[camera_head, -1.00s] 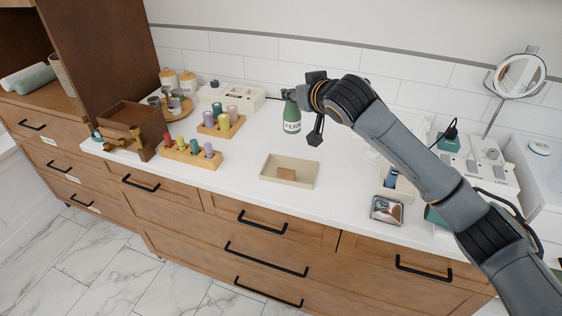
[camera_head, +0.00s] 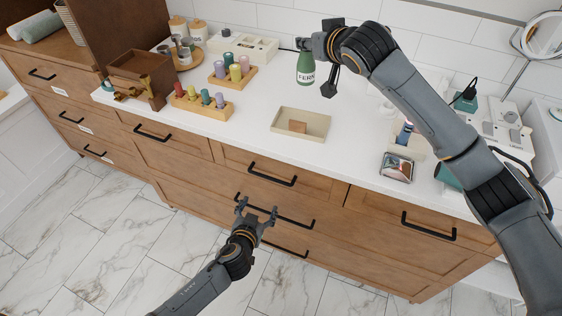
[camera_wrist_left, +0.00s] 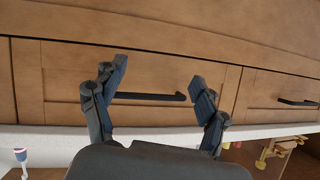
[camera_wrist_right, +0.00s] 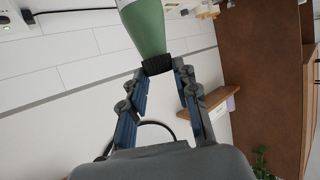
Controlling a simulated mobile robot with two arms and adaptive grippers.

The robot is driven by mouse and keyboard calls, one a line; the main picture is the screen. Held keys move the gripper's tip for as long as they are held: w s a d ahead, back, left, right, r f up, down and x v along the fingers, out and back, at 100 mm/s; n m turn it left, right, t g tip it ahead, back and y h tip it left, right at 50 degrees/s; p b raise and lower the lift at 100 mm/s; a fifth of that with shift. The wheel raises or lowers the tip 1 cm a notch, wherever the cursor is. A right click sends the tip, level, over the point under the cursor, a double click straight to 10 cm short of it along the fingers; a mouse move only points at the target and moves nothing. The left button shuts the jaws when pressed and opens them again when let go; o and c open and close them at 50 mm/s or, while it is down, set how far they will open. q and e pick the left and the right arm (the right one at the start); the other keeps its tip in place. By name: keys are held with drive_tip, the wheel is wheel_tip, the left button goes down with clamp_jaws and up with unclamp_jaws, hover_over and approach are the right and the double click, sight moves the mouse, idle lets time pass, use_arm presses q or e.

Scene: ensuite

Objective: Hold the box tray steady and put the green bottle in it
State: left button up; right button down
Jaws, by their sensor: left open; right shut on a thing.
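The green bottle (camera_head: 305,70) has a white label and stands upright behind the tray. My right gripper (camera_head: 306,43) is shut on its neck; in the right wrist view the dark cap (camera_wrist_right: 157,64) sits between the fingertips (camera_wrist_right: 160,72). Whether the bottle touches the counter I cannot tell. The box tray (camera_head: 286,133) is shallow and beige, on the counter near the front edge, with a small brown block (camera_head: 298,127) in it. My left gripper (camera_head: 257,209) is open and empty, in front of the drawers and below the counter; its fingers show in the left wrist view (camera_wrist_left: 160,75).
Wooden peg racks (camera_head: 203,106) with coloured pegs stand left of the tray, and a brown wooden box (camera_head: 140,75) beyond them. A photo-like framed item (camera_head: 397,167) lies to the right. Drawer handles (camera_head: 275,212) stick out near my left gripper. The counter between bottle and tray is clear.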

sight(297, 125)
use_arm(q)
drive_tip(key=w+d+r+t+h, duration=0.1)
drive_tip(key=d+r+t, duration=0.15)
drive_tip(key=r, duration=0.75)
drive_tip(key=w+d+r+t+h, duration=0.15)
drive_tip(key=d+r, duration=0.25)
drive_tip(key=r, duration=0.6)
drive_tip(key=shift+n+t, duration=0.3)
drive_tip(key=shift+n, duration=0.1)
drive_tip(key=x, duration=1.1)
drive_tip(key=shift+d+f, duration=0.1)
drive_tip(key=shift+f, duration=0.2)
drive_tip(key=c, duration=1.3)
use_arm(e)
wheel_tip(297, 125, down, 14)
